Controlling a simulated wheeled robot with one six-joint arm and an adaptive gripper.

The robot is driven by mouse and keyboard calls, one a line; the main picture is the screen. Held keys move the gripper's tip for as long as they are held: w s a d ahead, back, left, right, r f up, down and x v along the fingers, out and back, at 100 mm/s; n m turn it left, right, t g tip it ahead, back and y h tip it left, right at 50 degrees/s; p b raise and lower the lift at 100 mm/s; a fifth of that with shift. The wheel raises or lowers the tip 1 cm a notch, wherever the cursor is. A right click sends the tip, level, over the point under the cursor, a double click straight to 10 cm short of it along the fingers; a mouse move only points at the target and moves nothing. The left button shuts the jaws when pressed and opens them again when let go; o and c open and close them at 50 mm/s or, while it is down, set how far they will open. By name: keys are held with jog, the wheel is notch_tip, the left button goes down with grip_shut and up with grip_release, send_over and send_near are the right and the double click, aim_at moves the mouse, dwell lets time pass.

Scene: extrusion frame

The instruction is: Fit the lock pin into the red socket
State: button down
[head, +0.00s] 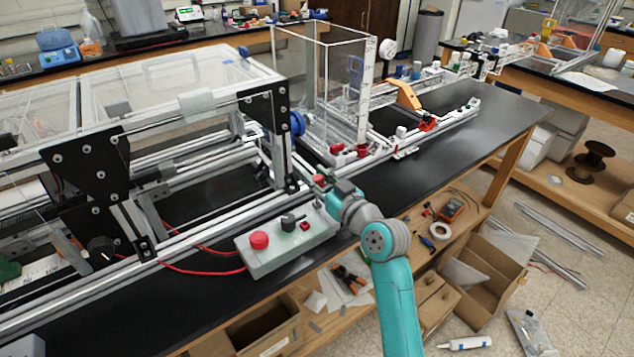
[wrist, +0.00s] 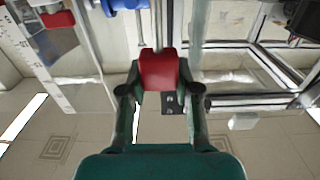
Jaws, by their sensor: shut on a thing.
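My gripper (head: 326,184) is above the far edge of a grey control box. In the wrist view my gripper (wrist: 160,88) has its two fingers on either side of a red block (wrist: 158,68), shut on it. I take this red block for the head of the lock pin; any shaft below it is hidden. The red piece (head: 319,179) also shows at my gripper's tip in the head view. A small red square piece (head: 305,225) on the control box may be the red socket, but I cannot tell for sure.
The grey control box (head: 285,262) carries a large red button (head: 259,240) and a black knob (head: 288,222). The aluminium extrusion frame (head: 210,226) runs behind it. A clear-walled enclosure (head: 318,85) stands beyond. The black bench top (head: 490,122) is bare at the right.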

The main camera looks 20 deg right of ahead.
notch_tip(320, 180, up, 16)
jog(key=s+a+f, duration=0.4)
jog(key=s+f, duration=0.1)
jog(key=f, duration=0.4)
jog(key=shift+s+a, duration=0.4)
jog(key=shift+f, duration=2.85)
jog(key=shift+f, duration=1.2)
jog(key=c, duration=0.7)
grip_release()
jog(key=shift+c, duration=0.2)
jog(key=v, duration=1.2)
